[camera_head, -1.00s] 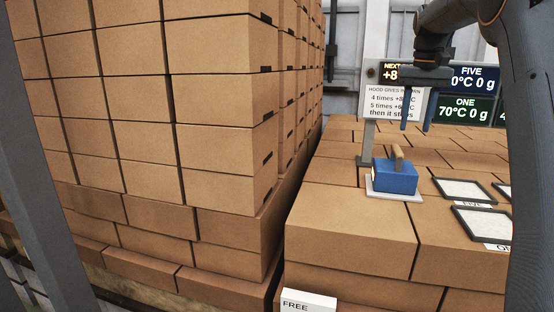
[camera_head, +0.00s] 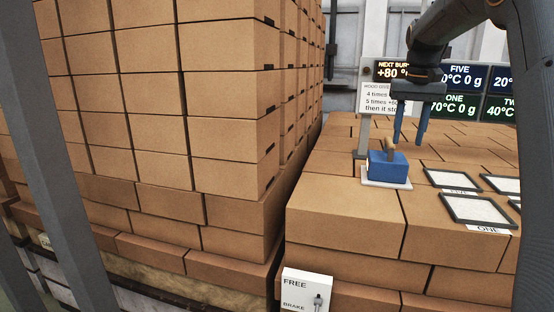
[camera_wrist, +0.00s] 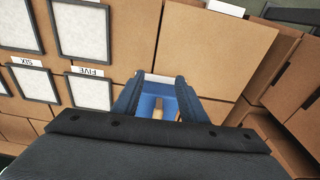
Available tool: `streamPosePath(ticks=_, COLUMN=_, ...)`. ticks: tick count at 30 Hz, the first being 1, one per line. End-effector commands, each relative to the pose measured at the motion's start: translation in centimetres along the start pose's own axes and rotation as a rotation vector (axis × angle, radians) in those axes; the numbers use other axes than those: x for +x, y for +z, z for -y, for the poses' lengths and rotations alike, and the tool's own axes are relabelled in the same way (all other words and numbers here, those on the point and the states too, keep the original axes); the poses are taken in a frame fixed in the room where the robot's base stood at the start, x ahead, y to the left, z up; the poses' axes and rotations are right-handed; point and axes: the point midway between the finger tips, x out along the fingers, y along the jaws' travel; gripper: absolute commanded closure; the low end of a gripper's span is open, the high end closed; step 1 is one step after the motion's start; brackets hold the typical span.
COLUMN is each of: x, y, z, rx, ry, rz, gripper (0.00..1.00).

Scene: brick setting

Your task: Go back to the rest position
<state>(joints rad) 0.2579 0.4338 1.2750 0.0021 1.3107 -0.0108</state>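My gripper (camera_head: 410,130) is open and empty, with its two blue fingers pointing down and apart. It hangs above and slightly right of a blue block with a tan handle (camera_head: 388,166), which sits on a white plate (camera_head: 372,184) on top of the cartons. In the wrist view the blue block (camera_wrist: 150,103) shows between my fingers, with its handle end partly hidden by the gripper body. I cannot tell the exact height of the gap.
Framed white pads (camera_head: 478,209) lie on the cartons to the right. A signpost with display boards (camera_head: 458,76) stands behind. A tall carton stack (camera_head: 225,100) rises at left. A FREE/BRAKE switch box (camera_head: 306,290) is at the front edge.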

Motion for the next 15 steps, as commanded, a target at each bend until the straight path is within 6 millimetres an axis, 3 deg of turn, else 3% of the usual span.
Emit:
streamPosePath(ticks=8, x=4.7, y=4.3, z=3.1, rx=-0.046, ry=-0.006, rz=0.003, gripper=0.61)
streamPosePath(ticks=11, x=7.4, y=7.3, z=4.6, rx=-0.071, ry=-0.009, rz=0.003, gripper=0.61)
streamPosePath(ticks=15, x=11.8, y=13.0, z=6.8, rx=-0.114, ry=-0.015, rz=0.001, gripper=0.61)
